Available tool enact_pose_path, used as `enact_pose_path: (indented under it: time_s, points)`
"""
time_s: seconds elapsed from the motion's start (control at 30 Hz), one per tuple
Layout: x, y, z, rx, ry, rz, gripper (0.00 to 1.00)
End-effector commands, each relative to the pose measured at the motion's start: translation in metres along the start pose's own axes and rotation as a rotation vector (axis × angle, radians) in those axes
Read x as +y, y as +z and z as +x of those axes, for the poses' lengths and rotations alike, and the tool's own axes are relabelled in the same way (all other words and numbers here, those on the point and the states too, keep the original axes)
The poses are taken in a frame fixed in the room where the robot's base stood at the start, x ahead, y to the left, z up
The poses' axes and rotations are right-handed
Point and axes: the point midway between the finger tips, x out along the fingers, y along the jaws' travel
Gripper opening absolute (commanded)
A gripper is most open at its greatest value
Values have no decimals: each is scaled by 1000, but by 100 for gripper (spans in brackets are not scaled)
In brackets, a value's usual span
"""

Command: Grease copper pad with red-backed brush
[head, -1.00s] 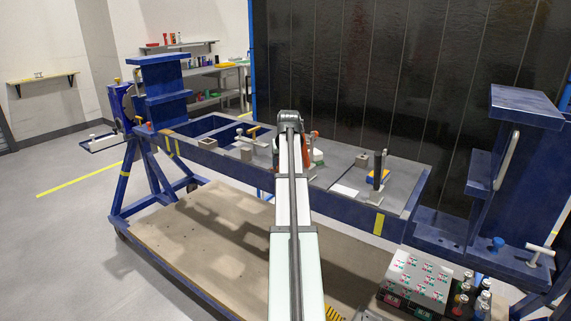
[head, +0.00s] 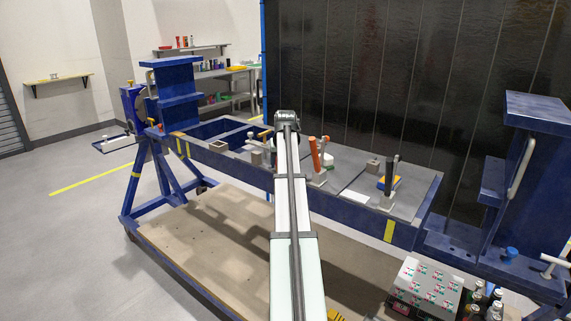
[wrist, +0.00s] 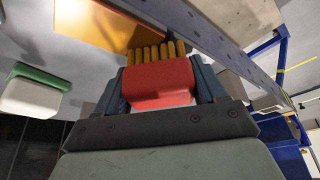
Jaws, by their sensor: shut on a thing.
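In the wrist view, my gripper (wrist: 162,88) is shut on the red-backed brush (wrist: 160,84), with a finger on each side of its red back. Its yellow bristles (wrist: 158,52) point away from my gripper. The copper pad (wrist: 112,28) lies beyond the bristles, to the upper left. The bristle tips are close to its edge; I cannot tell whether they touch. In the head view, my own arm hides my gripper, the red-backed brush and the copper pad.
An orange-handled clamp (head: 318,160) and a black-handled clamp (head: 390,182) stand on the blue jig frame (head: 360,216). A green-backed white block (wrist: 32,92) is left of my gripper. A control box (head: 428,288) stands front right.

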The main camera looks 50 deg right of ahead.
Motion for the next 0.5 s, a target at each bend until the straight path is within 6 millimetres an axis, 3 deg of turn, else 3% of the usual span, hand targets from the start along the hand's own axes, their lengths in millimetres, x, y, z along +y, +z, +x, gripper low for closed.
enact_pose_path:
  time_s: [0.5]
  points:
    - [0,-6,-14,1,-1,0,37]
